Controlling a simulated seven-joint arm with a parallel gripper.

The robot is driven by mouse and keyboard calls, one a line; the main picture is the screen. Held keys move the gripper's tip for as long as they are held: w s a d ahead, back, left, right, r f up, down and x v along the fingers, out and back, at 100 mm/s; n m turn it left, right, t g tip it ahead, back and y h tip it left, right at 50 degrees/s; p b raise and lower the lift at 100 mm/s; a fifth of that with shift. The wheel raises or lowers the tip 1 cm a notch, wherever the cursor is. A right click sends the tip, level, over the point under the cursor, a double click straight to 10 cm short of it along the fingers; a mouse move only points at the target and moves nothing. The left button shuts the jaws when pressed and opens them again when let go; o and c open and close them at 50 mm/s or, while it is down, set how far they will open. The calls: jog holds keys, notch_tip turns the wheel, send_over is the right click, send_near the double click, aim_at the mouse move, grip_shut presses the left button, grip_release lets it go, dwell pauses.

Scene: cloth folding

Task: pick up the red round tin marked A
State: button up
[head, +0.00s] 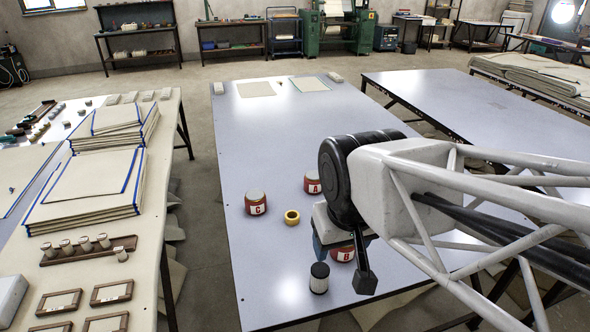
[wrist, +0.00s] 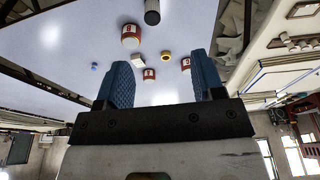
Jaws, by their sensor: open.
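The red round tin marked A (head: 312,183) stands upright on the pale table, its right edge close to the black round part of my wrist in the head view. In the wrist view my gripper (wrist: 160,76) is open, its two blue pads apart with nothing between them. A red tin (wrist: 149,74) shows beyond the gap between the pads; its letter is too small to read there. My gripper is above the table and apart from the tins. In the head view my wrist hides most of the fingers.
Red tin C (head: 256,203) stands to the left, with a yellow ring (head: 292,217) beside it. Red tin B (head: 342,252) is partly hidden by my gripper, near a black-lidded jar (head: 319,278). A white block (wrist: 138,60) shows in the wrist view. The table's far half is mostly clear.

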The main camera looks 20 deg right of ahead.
jog(key=o, duration=0.7)
